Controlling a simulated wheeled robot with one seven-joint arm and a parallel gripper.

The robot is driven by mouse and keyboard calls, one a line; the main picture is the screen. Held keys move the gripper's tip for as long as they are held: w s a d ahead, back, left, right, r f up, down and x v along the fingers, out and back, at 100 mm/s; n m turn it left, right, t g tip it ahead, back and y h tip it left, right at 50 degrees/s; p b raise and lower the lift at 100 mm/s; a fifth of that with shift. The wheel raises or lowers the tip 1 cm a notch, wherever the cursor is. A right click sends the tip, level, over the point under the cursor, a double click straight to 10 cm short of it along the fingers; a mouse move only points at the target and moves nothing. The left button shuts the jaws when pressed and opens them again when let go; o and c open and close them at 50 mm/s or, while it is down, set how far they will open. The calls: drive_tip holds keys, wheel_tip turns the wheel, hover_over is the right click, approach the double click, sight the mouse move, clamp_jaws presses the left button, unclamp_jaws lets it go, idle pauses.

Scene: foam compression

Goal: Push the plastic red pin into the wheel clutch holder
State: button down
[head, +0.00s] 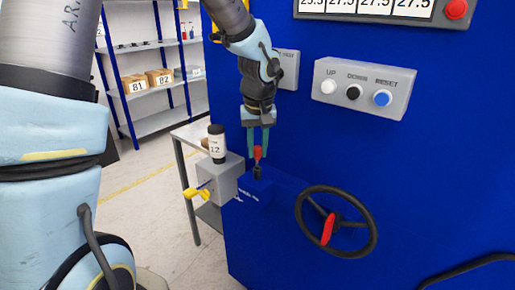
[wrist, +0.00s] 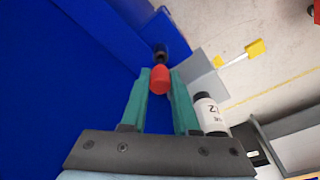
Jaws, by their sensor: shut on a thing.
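The red pin (head: 257,153) is between the two green fingers of my gripper (head: 258,147), which points down. In the wrist view the red pin's rounded head (wrist: 159,80) shows between the fingertips (wrist: 161,84). A dark piece (head: 258,172) lies directly below the red head, at the top of the blue holder block (head: 254,190) on the machine's side. In the wrist view the holder (wrist: 174,44) is just beyond the pin. I cannot tell how deep the pin sits in it.
A black handwheel (head: 301,205) with a red handle (head: 328,229) is right of the holder. A button panel (head: 362,89) is above right.

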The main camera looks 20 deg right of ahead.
sight(257, 146)
drive_tip(key=shift+f+b, duration=1.45)
drive_tip(key=shift+f, duration=0.15)
drive_tip(key=c, duration=0.6)
unclamp_jaws()
drive_tip(key=shift+r, duration=0.2)
drive_tip(key=shift+r+p, duration=2.2)
drive_tip(key=shift+r, duration=0.65)
drive_tip(key=shift+r, duration=0.1)
